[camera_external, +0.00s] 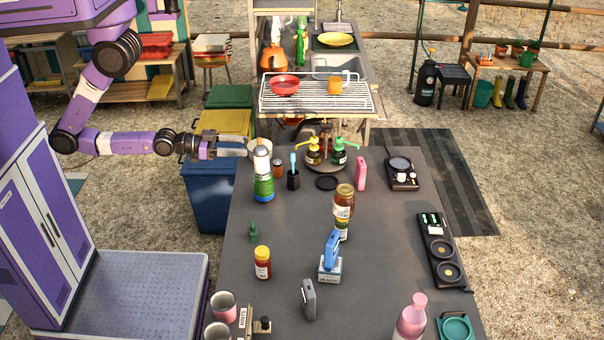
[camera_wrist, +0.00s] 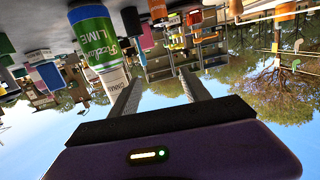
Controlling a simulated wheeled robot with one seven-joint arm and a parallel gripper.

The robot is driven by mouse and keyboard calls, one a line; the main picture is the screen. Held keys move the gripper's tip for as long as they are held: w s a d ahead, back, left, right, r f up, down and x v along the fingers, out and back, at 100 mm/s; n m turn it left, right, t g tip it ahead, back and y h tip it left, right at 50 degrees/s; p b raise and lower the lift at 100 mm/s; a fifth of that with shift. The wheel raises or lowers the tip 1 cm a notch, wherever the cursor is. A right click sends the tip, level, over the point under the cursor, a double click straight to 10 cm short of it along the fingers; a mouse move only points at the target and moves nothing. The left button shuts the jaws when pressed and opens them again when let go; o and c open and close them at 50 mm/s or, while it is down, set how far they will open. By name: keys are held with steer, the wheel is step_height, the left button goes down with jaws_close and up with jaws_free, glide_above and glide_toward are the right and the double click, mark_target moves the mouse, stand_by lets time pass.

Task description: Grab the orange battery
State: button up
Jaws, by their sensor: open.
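I cannot make out an orange battery for certain in either view. My gripper (camera_external: 210,146) is open and empty at the far left edge of the dark table, its fingers pointing right toward a lime bottle with a green and blue label (camera_external: 264,188). The wrist view is upside down. There the open fingers (camera_wrist: 158,88) have nothing between them, and the lime bottle (camera_wrist: 92,38) shows up and left of them. A small green battery-like block (camera_external: 431,218) sits in a black charger (camera_external: 441,250) on the table's right side.
A brown jar (camera_external: 344,200), a blue item on a white box (camera_external: 330,268), a red-labelled jar (camera_external: 263,264) and a pink bottle (camera_external: 411,318) stand on the table (camera_external: 390,235). A blue bin (camera_external: 207,190) is below my gripper. Clear tabletop lies right of centre.

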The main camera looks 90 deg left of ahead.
steer(key=g, duration=0.1)
glide_above(278, 168)
steer(key=s+a, duration=0.1)
steer(key=s, duration=0.3)
step_height(278, 168, down, 3)
steer(key=shift+n+g, duration=0.3)
steer(key=shift+g, duration=0.6)
steer(key=f, duration=0.4)
steer(key=shift+s+a+f, duration=0.15)
steer(key=shift+a+f, duration=0.05)
steer(key=shift+f, duration=0.1)
steer(key=shift+s+d+f, duration=0.1)
steer(key=shift+f, duration=0.25)
steer(key=shift+g, duration=0.3)
steer(key=shift+p+x, duration=0.65)
steer(key=shift+x, duration=3.2)
steer(key=shift+s+f, duration=0.1)
jaws_close()
